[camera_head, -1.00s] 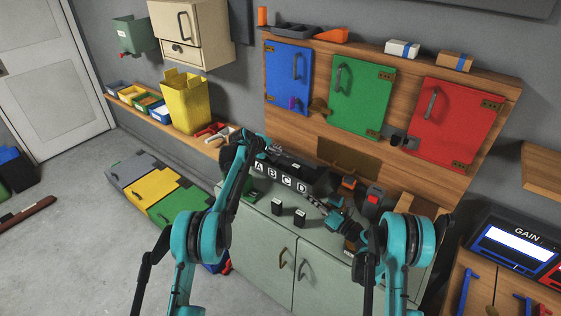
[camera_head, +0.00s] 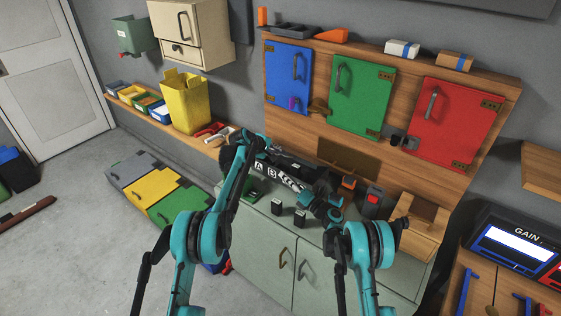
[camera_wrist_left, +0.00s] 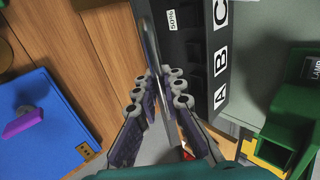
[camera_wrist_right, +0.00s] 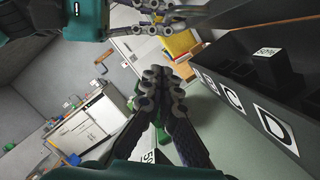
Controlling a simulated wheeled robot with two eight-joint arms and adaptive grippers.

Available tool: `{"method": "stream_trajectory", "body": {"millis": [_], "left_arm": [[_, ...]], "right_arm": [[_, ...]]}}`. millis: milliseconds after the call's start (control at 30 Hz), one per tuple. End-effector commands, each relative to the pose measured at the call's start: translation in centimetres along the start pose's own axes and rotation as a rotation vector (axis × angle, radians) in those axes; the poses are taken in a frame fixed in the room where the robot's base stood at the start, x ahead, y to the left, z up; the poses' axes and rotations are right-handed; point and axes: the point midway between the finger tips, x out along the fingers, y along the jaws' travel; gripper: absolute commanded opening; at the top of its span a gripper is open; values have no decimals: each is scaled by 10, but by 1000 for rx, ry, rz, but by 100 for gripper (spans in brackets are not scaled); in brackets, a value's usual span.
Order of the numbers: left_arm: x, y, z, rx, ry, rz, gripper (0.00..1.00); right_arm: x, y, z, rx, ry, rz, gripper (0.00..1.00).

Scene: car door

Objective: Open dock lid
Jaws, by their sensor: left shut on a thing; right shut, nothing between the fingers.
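The dock is a black box (camera_head: 272,172) lettered along its front, on the green-grey cabinet. Its labels also show in the left wrist view (camera_wrist_left: 219,60) and in the right wrist view (camera_wrist_right: 240,106). My left gripper (camera_wrist_left: 158,86) is shut on a thin grey strip (camera_wrist_left: 150,42) at the dock's back edge; it seems to be the lid's edge or handle, and I cannot tell which. My right gripper (camera_wrist_right: 157,84) is shut and empty, in front of the dock, and covers part of its labels in the head view (camera_head: 312,198). Open compartments show inside the dock.
Two small black blocks (camera_head: 299,219) lie on the cabinet top before the dock. A red-topped device (camera_head: 372,203) and a wooden box (camera_head: 425,222) stand to the right. Blue, green (camera_head: 361,97) and red doors are on the board behind.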

Motion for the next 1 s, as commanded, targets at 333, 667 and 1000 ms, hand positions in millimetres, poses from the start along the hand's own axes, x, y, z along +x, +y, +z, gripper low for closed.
{"method": "stream_trajectory", "body": {"millis": [333,667,1000], "left_arm": [[0,0,0,-1,0,0,0],[0,0,0,-1,0,0,0],[0,0,0,-1,0,0,0]], "right_arm": [[58,-1,16,-2,-2,-2,0],[64,0,39,-1,0,-1,0],[64,1,42,7,0,-3,0]]}}
